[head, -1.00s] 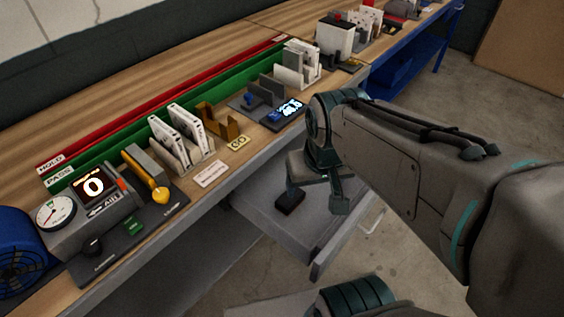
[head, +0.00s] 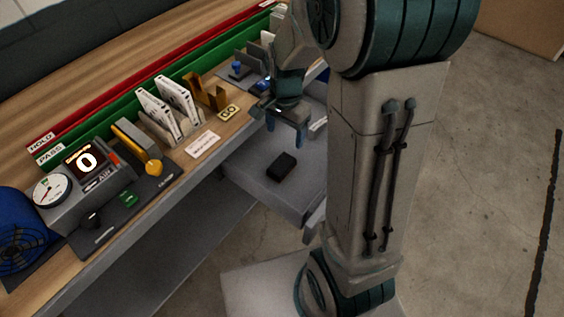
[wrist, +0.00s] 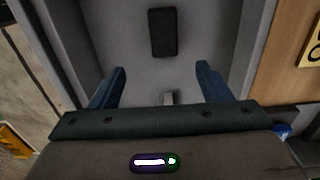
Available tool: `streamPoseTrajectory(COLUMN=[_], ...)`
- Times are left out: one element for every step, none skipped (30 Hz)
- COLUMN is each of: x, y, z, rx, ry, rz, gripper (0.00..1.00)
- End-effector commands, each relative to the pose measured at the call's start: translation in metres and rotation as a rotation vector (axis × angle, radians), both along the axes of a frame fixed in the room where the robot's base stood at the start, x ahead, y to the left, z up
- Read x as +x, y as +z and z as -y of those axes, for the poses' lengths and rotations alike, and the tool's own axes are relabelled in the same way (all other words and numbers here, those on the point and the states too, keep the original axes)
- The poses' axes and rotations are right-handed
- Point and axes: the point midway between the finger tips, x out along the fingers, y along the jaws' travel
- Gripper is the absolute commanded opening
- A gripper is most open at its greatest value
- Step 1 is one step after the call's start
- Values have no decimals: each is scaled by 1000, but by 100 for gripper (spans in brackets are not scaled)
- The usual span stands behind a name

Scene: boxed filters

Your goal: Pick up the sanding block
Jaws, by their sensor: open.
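The sanding block (head: 282,167) is a small dark rectangular block. It lies flat on the floor of the open grey drawer (head: 252,178) under the bench. In the wrist view the block (wrist: 163,32) lies at top centre, beyond the fingertips and roughly in line with the gap between them. My gripper (head: 286,136) hangs above the drawer with its blue fingers pointing down. The fingers (wrist: 160,78) are spread apart with nothing held between them. The block is apart from both fingers.
The drawer's side walls (wrist: 252,50) rise on both sides of the fingers. The wooden bench (head: 225,123) carries a gauge unit (head: 85,180), an orange-handled tool (head: 140,145), white boxed filters (head: 165,107) and a brown bracket (head: 205,92).

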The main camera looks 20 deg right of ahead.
Motion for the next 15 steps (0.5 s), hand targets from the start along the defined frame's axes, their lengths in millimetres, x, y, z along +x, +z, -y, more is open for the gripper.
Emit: streamPoseTrajectory(x=[-1,-2,-2,-2,-2,-2,-2,-2,-1,-1,-1,-1,-1,-1,-1], y=[-10,-16,-24,-30,-36,-45,-50,-56,-61,-65,-69,-72,-74,-76,-78], z=[0,0,1,1,1,1,1,1,0,0,0,0,0,-1,-1], rx=[-1,0,0,0,0,1,0,0,0,1,1,0,0,0,0], ry=[-2,-2,-2,-3,-3,-3,-3,-3,-3,-2,-2,-1,0,1,1], rz=[-6,-7,-7,-7,-7,-8,-6,-6,-5,-4,-4,-3,-3,-3,-1], gripper=[71,71,71,71,71,71,71,71,71,71,71,71,71,71,71])
